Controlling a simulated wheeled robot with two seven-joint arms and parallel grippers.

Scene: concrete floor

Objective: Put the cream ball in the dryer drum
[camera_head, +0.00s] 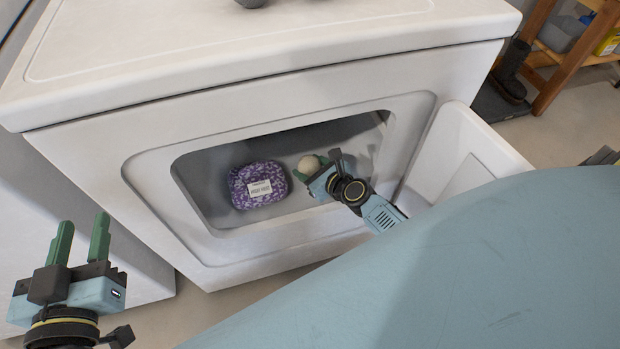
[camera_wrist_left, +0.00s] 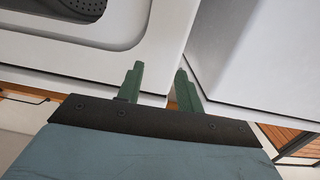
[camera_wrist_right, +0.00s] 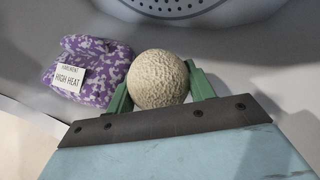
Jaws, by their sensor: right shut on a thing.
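The cream ball (camera_wrist_right: 158,78) is between the green fingers of my right gripper (camera_wrist_right: 160,88), which is shut on it. In the head view the ball (camera_head: 309,164) shows at the tip of my right gripper (camera_head: 314,172), inside the dryer opening. The dryer drum (camera_head: 340,135) is grey inside, and its perforated back plate (camera_wrist_right: 185,5) shows at the top of the right wrist view. My left gripper (camera_head: 80,240) is open and empty, in front of the dryer's left side; its parted fingers also show in the left wrist view (camera_wrist_left: 159,88).
A purple and white bundle (camera_head: 257,185) labelled "HIGH HEAT" lies in the drum, left of the ball. The dryer door (camera_head: 466,150) stands open on the right. A wooden shelf (camera_head: 572,60) and dark boots (camera_head: 512,72) are at the back right.

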